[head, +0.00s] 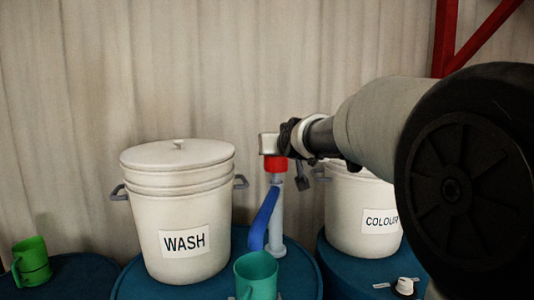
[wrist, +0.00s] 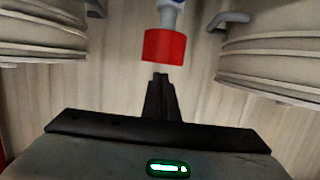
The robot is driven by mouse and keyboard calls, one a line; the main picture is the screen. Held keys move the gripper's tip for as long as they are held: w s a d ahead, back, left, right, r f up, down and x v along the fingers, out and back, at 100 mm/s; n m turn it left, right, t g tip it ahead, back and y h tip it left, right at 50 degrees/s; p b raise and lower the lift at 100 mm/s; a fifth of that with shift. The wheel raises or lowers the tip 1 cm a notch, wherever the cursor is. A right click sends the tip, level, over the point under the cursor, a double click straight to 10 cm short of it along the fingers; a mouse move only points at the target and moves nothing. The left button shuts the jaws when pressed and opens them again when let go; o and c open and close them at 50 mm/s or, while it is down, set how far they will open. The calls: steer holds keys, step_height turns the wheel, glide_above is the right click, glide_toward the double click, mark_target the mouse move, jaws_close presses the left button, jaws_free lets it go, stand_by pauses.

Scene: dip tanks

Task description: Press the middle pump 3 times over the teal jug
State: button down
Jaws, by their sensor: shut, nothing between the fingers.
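The pump shows a red cap (head: 275,164), a pale upright body (head: 277,222) and a blue spout (head: 263,218) slanting down toward the front. The teal jug (head: 257,274) stands upright below and in front of the spout's end, cut off by the bottom edge. My gripper (head: 268,147) is shut and empty, right above the red cap. In the wrist view the shut fingertips (wrist: 160,80) line up with the red cap (wrist: 165,47), with a small gap in the picture. I cannot tell whether they touch. No other pump is clearly visible.
A white WASH tub (head: 178,215) stands left of the pump, and a COLOUR tub (head: 350,215) stands right, partly behind my arm. A green jug (head: 31,262) is at far left. Blue drum tops (head: 130,285) carry these. A small white fitting (head: 404,286) sits lower right.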

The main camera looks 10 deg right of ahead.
steer(key=b+v, duration=0.2)
steer(key=v, duration=0.7)
steer(key=shift+s, duration=0.3)
stand_by(0.4)
step_height(320, 180, up, 4)
steer(key=p, duration=0.9)
steer(key=shift+w+f, duration=0.15)
steer(key=shift+f, duration=0.1)
steer(key=shift+f, duration=0.15)
steer(key=shift+w, duration=0.1)
